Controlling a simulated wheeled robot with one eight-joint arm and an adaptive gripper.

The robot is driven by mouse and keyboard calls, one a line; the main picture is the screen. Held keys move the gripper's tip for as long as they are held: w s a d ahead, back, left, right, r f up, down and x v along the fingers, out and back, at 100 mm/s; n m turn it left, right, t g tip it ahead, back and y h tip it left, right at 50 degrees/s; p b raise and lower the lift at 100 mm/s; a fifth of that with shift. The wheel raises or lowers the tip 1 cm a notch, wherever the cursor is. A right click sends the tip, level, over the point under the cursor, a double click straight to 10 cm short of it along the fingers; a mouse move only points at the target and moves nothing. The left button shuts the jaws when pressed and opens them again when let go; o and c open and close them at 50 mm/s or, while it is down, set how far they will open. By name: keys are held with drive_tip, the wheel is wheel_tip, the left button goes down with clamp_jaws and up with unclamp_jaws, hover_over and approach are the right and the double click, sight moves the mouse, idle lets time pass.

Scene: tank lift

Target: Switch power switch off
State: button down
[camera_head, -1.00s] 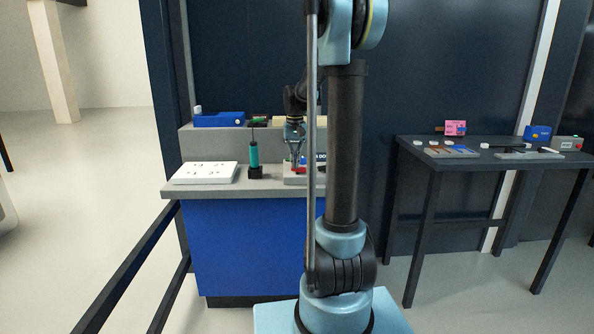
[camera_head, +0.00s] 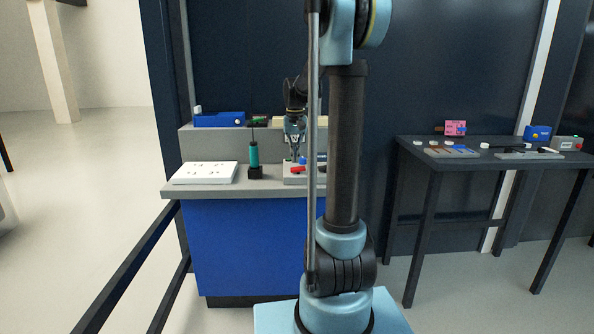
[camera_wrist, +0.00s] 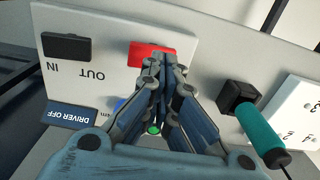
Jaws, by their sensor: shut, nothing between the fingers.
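A light panel (camera_wrist: 110,25) on the bench carries a red switch-like block (camera_wrist: 140,52), a black block (camera_wrist: 66,46) marked near IN and OUT, and a blue sign reading DRIVER OFF (camera_wrist: 70,116). No label names the power switch. My gripper (camera_wrist: 160,60) is shut and empty, its tips at the red block's edge; I cannot tell whether they touch it. A blue part and a green spot are partly hidden by the fingers. In the head view my gripper (camera_head: 294,159) is just above the red block (camera_head: 298,169).
A teal-handled tool (camera_wrist: 262,135) stands in a black holder (camera_wrist: 238,97) beside the panel. A white plate (camera_head: 205,172) lies at the bench's left. A blue box (camera_head: 219,119) sits on the raised back shelf. A dark table (camera_head: 440,165) with small parts stands right. My arm hides the bench's right part.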

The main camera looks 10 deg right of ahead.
sight(295, 169)
drive_tip(key=shift+r, duration=2.1)
drive_tip(key=shift+s, duration=0.25)
drive_tip(key=s+f, duration=0.5)
drive_tip(key=s, duration=0.6)
drive_tip(key=s+f+n+t, duration=0.1)
drive_tip(key=s+f, duration=0.5)
drive_tip(key=s, duration=0.6)
drive_tip(key=s+f+t, duration=0.1)
drive_tip(key=s+f, duration=0.5)
drive_tip(key=s, duration=0.5)
drive_tip(key=shift+s+d+f+n, duration=0.15)
drive_tip(key=shift+s+d+n, duration=0.15)
drive_tip(key=shift+d, duration=0.15)
